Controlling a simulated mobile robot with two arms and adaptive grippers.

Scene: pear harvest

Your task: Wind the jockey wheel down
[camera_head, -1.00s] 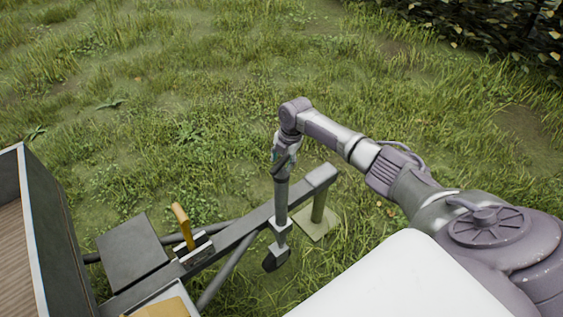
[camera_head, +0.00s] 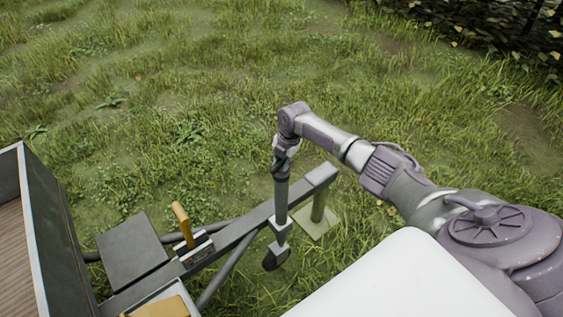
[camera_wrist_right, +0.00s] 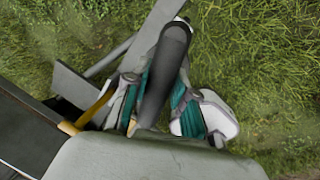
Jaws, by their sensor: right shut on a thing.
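The jockey wheel's dark upright tube (camera_head: 281,197) is clamped to the side of the trailer drawbar (camera_head: 240,228). Its wheel (camera_head: 276,258) hangs below the clamp, close to the grass; I cannot tell whether it touches. My right gripper (camera_head: 285,158) is at the top of the tube, pointing down, shut on the jockey wheel's top end. In the right wrist view the dark tube (camera_wrist_right: 168,62) runs between the teal-padded fingers of my right gripper (camera_wrist_right: 160,100). The crank handle is hidden by the gripper. My left gripper is not in view.
A prop stand with a square foot (camera_head: 317,215) supports the drawbar's front end. A yellow-orange lever (camera_head: 181,222) rises from the drawbar beside a dark flat box (camera_head: 131,252). The trailer's side wall (camera_head: 50,235) is at the left. Open grass lies beyond.

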